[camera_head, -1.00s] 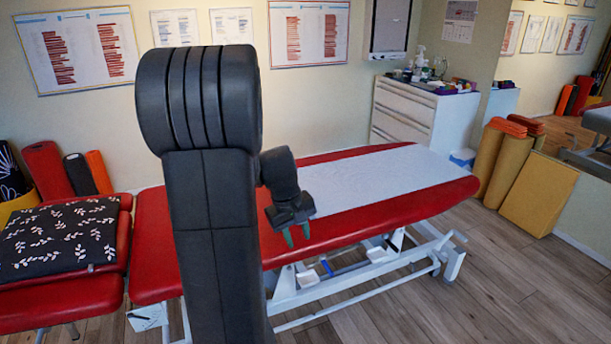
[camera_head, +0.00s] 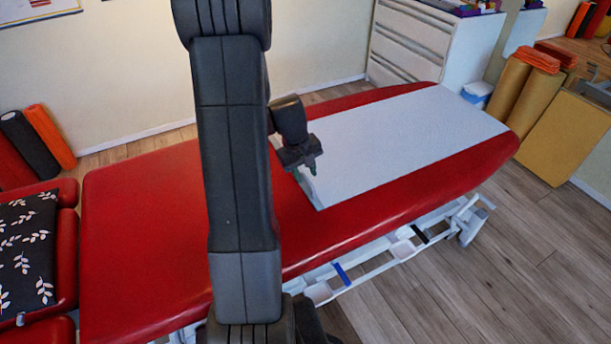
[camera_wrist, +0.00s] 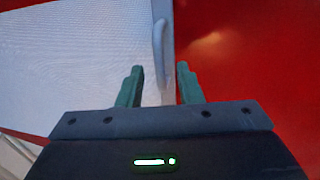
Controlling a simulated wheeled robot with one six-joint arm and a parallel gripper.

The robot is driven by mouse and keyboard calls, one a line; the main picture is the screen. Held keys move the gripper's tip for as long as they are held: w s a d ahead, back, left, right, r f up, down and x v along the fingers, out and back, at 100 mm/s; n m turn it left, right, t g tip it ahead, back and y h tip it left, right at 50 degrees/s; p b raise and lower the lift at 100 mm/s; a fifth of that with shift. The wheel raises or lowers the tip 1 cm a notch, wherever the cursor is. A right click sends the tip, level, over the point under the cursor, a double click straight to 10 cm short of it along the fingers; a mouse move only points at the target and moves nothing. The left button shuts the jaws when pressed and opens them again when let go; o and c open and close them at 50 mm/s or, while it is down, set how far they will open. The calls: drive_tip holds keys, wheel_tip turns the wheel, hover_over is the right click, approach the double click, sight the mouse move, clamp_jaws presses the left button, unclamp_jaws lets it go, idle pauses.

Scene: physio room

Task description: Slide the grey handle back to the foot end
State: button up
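The grey handle (camera_wrist: 158,40) is a curved bar in the wrist view, on a pale strip along the edge of the white sheet (camera_wrist: 70,60). In the head view my gripper (camera_head: 311,168) is over the near end of the white sheet (camera_head: 400,140) on the red treatment table (camera_head: 140,230). The handle cannot be made out there, where my gripper and arm cover part of that end.
A white drawer cabinet (camera_head: 415,45) stands behind the table. Yellow rolls and a board (camera_head: 565,140) stand at the right. A second red couch with a black leaf-patterned cushion (camera_head: 25,250) is at the left. The table's left part is bare; wooden floor is free in front.

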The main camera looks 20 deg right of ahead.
drive_tip(key=shift+w+d+f, duration=0.1)
drive_tip(key=shift+d+f, duration=0.05)
drive_tip(key=shift+f, duration=0.35)
clamp_jaws()
drive_tip(key=shift+d, duration=0.1)
